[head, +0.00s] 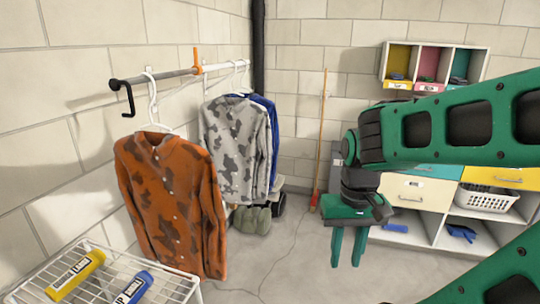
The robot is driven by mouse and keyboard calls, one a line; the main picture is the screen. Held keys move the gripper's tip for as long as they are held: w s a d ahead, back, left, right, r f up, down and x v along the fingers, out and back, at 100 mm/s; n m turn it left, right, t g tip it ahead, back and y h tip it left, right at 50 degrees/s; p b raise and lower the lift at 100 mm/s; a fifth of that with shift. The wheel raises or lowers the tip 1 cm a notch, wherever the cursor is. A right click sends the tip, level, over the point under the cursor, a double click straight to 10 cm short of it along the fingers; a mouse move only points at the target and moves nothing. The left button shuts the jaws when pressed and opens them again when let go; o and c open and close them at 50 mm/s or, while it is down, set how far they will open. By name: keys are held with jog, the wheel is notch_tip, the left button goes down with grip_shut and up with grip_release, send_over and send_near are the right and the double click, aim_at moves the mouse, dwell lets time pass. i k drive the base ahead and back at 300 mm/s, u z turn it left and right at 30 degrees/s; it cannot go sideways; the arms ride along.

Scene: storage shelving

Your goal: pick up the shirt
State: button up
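An orange shirt with brown patches (172,200) hangs on a white hanger near the front end of the wall rail, at the left of the head view. A grey patterned shirt (233,145) hangs farther back on the same rail, with a blue garment (268,125) behind it. My gripper (348,262) points down over the floor, right of the shirts and apart from them. Its two green fingers are spread with a gap between them, and nothing shows in the gap.
A white wire rack (100,280) with a yellow bottle (76,274) and a blue bottle (133,287) stands at the lower left. A broom (321,140) leans on the back wall. Cabinets (418,192) stand at the right. Floor between shirts and gripper is clear.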

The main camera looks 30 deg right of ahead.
aim_at(235, 133)
jog(key=z, duration=1.35)
jog(key=k, duration=0.65)
jog(key=u, duration=0.8)
jog(key=i, duration=1)
jog(key=z, duration=0.05)
